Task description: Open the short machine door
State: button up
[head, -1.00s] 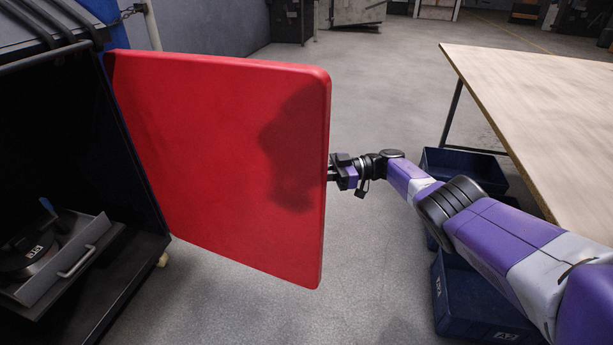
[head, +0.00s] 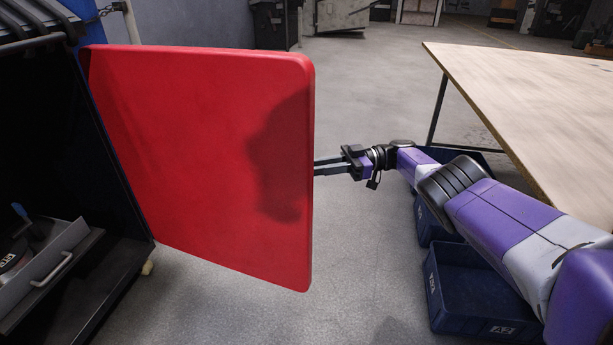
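The red machine door (head: 200,160) stands wide open, swung out to the right from the dark machine cabinet (head: 110,200). Its inner face is toward me, and its hinge side is at the cabinet's right edge. My gripper (head: 325,167) is at the door's free right edge, about mid-height. Its dark fingers reach left to that edge, and their tips are hidden behind the door. I cannot tell whether they touch the door or hold anything. Any handle on the door's far side is hidden.
A metal drawer (head: 50,270) with a handle sits inside the cabinet. A wooden-topped table (head: 530,110) stands on the right, with blue bins (head: 480,300) beneath my arm. Grey floor (head: 370,80) is clear behind the door.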

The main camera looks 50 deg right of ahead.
jog(key=shift+s+d, duration=0.2)
jog(key=shift+d, duration=0.05)
